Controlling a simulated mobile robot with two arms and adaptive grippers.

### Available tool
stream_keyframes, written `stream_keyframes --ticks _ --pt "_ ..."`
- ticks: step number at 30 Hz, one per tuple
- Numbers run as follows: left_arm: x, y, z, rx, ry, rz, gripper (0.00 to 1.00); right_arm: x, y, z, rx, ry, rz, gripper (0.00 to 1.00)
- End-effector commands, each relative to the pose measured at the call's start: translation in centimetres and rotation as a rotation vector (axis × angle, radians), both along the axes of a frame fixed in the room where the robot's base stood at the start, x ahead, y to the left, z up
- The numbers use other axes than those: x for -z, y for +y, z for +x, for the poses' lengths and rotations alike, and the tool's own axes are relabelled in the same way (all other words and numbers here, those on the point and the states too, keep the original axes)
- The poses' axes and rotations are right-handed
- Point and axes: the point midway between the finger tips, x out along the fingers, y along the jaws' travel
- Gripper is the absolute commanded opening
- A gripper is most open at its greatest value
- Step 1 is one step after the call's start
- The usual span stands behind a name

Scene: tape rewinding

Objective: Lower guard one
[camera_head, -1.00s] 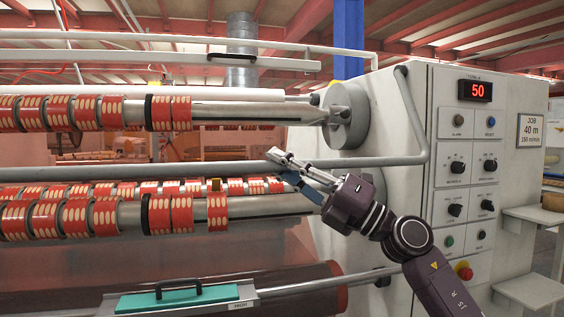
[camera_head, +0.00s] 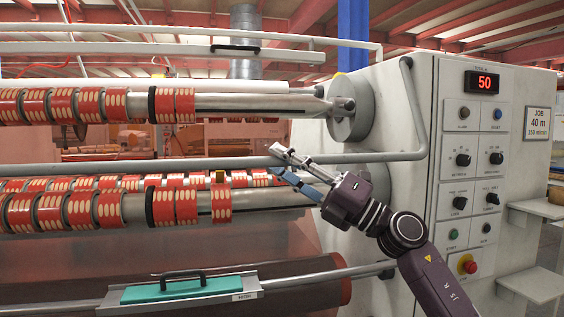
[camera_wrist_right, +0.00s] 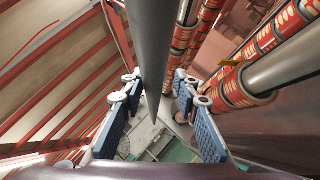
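A long grey tube (camera_head: 130,167) runs level across the machine front and bends up at its right end in the head view; it looks like a guard bar, but no mark names it guard one. My right gripper (camera_head: 279,161) is at the tube, fingers pointing left and spread apart. In the right wrist view the tube (camera_wrist_right: 151,40) passes between the two blue-padded fingers of the gripper (camera_wrist_right: 158,105), with gaps on both sides; contact is not visible. A white rail (camera_head: 130,48) with a black handle (camera_head: 235,48) lies higher up. My left gripper is out of view.
Rollers with red tape rolls (camera_head: 90,105) lie above and below the tube. The white control cabinet (camera_head: 400,110) stands right, with a red display reading 50 (camera_head: 482,82) and a red stop button (camera_head: 470,267). A green pad (camera_head: 175,290) with a black handle lies low at front.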

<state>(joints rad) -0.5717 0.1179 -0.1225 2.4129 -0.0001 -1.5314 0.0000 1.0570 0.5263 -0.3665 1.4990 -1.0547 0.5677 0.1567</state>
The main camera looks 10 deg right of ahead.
Motion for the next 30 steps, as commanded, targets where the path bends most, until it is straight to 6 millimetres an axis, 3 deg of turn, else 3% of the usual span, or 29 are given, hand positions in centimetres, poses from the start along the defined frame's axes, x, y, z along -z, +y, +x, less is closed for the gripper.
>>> stream_keyframes --ticks 11,24,30 --pt "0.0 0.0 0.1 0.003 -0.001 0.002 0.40 0.0 -0.4 -0.3 -0.001 -0.003 0.001 0.33" --pt "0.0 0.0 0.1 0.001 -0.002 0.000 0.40 3.9 -6.5 -4.2 0.002 0.000 0.000 0.33" --pt "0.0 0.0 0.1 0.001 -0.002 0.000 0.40 5.1 -8.4 -5.4 0.000 -0.001 0.001 0.33"
